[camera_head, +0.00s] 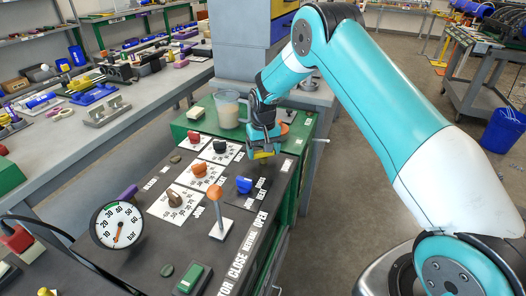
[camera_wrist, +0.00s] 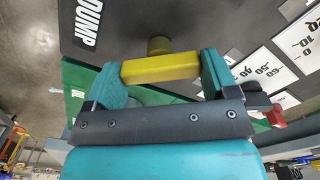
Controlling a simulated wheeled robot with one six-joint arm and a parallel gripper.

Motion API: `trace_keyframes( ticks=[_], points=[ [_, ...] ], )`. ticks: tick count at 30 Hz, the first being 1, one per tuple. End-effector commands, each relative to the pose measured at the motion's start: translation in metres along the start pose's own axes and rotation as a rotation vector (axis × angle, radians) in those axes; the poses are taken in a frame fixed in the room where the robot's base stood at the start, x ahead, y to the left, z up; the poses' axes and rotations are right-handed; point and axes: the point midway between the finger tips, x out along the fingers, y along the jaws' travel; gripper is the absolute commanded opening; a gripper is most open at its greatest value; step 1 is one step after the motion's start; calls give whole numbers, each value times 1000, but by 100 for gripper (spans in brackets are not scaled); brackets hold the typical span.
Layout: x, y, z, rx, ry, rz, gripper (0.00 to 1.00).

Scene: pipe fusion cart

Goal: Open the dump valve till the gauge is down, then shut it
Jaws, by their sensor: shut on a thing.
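The dump valve's yellow handle (camera_wrist: 160,68) lies crosswise between the two fingers of my gripper (camera_wrist: 160,75) in the wrist view. A dark brass-coloured round part (camera_wrist: 159,45) shows just beyond it, beside the white DUMP label (camera_wrist: 88,22). In the head view my gripper (camera_head: 263,150) is at the far right end of the dark panel, with a bit of yellow handle (camera_head: 262,155) under it. The handle's turn angle is hard to judge. The round white pressure gauge (camera_head: 117,224) stands at the panel's near left. Its orange needle points down, slightly left.
The dark panel (camera_head: 178,237) carries several coloured knobs, an orange-topped lever (camera_head: 215,195) and a green switch (camera_head: 193,279). A beaker (camera_head: 227,108) stands on the green cart behind my gripper. A cluttered grey bench (camera_head: 110,128) runs along the left.

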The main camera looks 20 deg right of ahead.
Motion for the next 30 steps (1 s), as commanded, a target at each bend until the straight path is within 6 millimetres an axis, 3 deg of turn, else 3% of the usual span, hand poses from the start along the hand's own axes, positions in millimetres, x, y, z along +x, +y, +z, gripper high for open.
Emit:
trace_keyframes(
  ticks=[16,30],
  points=[
    [1,-3,2,460,-6,-2,56],
    [0,-4,2,628,-7,-2,56]
  ],
)
